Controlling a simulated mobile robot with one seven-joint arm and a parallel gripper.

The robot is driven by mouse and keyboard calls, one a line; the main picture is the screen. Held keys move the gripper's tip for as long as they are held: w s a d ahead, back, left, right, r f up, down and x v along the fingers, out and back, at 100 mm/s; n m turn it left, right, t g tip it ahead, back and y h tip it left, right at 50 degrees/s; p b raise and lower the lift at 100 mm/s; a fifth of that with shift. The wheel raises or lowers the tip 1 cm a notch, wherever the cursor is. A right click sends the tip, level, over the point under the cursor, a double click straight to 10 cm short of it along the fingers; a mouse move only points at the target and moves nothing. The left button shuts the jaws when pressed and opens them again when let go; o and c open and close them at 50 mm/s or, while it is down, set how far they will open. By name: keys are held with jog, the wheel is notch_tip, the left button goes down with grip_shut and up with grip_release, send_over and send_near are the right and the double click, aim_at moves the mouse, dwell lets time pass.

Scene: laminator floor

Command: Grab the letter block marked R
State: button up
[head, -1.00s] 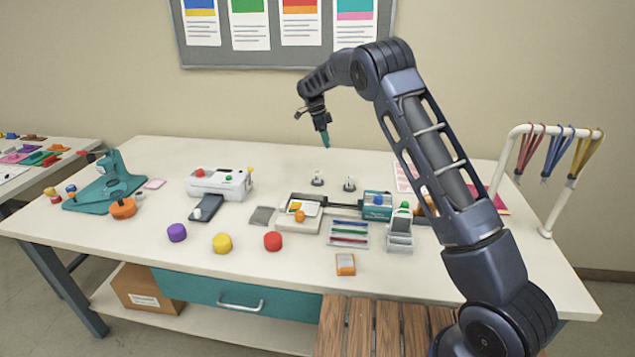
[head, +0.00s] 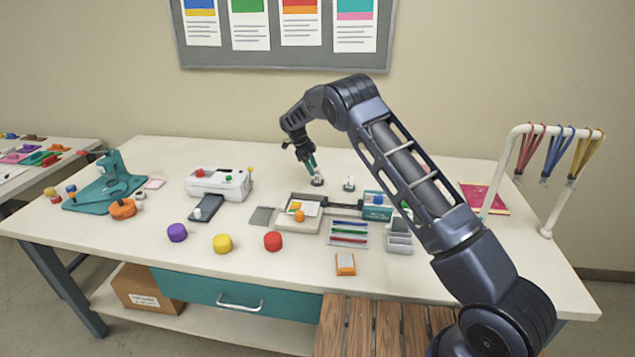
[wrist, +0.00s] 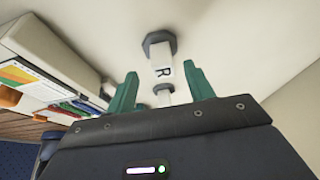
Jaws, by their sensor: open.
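My gripper (wrist: 159,69) is open, with one green finger on each side of the block in that view. I cannot tell whether they touch it. A second small white piece (wrist: 163,91) shows lower down, partly hidden by the gripper body. In the head view my gripper (head: 312,164) is low over the left of two small pieces, whose top (head: 317,182) is partly covered. The other piece (head: 349,184) stands just right. No letter is readable there.
A white machine (head: 218,184) stands left of the gripper. The grey tray unit (head: 292,226) and teal box (head: 378,199) are in front and to the right. Purple, yellow and red knobs (head: 273,241) line the front. The table behind the gripper is clear.

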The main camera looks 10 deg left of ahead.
aim_at(316, 172)
jog(key=shift+x, duration=2.7)
jog(key=shift+w+d+r, duration=0.15)
grip_shut()
